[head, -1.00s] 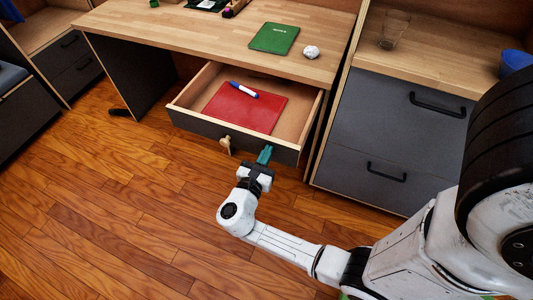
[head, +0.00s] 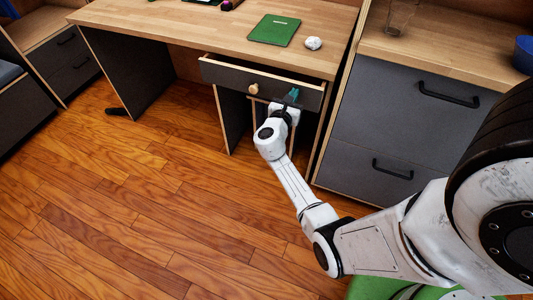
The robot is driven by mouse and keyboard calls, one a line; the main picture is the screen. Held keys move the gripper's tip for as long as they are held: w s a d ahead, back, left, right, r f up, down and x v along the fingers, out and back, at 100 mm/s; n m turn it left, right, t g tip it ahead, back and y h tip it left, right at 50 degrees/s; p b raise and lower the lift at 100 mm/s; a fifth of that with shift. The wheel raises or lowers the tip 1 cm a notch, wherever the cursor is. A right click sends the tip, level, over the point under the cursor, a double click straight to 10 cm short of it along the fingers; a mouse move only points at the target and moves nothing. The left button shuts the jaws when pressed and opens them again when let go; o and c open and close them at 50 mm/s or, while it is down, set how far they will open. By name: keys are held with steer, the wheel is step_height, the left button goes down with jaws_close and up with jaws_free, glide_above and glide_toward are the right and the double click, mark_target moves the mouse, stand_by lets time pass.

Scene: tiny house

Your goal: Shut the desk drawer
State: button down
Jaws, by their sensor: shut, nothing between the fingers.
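The desk drawer (head: 225,75) has a dark grey front with a round wooden knob (head: 254,89). It sits under the right part of the wooden desk top (head: 180,25) and stands slightly open, with a narrow strip of its inside showing above the front. Whatever lies in the drawer is hidden under the desk top. My gripper (head: 292,97) has its teal fingers shut and empty. The fingertips are at the drawer front, right of the knob; they appear to touch it.
A green notebook (head: 274,29) and a crumpled white ball (head: 313,43) lie on the desk. A grey cabinet (head: 400,120) with black handles stands close on the right, with a glass (head: 400,17) and a blue bowl (head: 523,54) on top.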

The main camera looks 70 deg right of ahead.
steer(key=d+b, duration=0.3)
steer(key=d, duration=0.4)
steer(key=shift+w+d+f+b, duration=0.1)
steer(key=shift+d+f+b, duration=0.05)
steer(key=shift+d+b, duration=0.2)
steer(key=shift+d, duration=0.25)
steer(key=shift+w+d+r, duration=0.1)
steer(key=shift+r, duration=0.2)
